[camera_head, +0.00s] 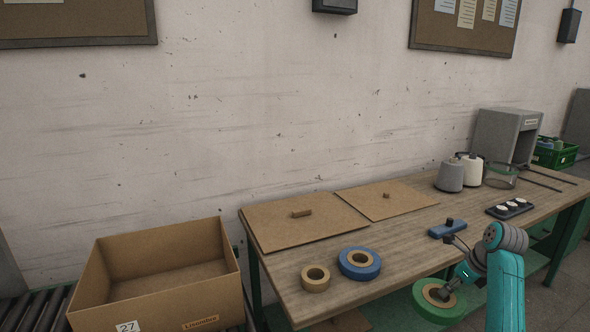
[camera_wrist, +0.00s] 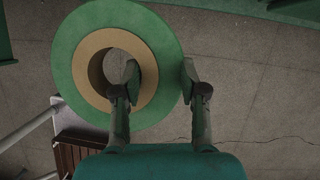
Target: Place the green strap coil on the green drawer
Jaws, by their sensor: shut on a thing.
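The green strap coil (camera_head: 425,305) is a wide green ring around a tan core, held off the front edge of the table in the head view. In the wrist view the coil (camera_wrist: 82,62) fills the upper left, over the floor. My gripper (camera_wrist: 160,80) is shut on its ring wall, with one finger in the core hole and the other outside the rim. In the head view my gripper (camera_head: 447,291) shows at the coil's upper right. I cannot make out a green drawer for certain; green parts show under the table.
A tan coil (camera_head: 315,285) and a blue coil (camera_head: 345,266) lie on the wooden table near its front edge. A blue block (camera_head: 440,231), a black tray (camera_head: 509,208) and thread cones (camera_head: 450,177) stand further right. A cardboard box (camera_head: 150,300) is left of the table.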

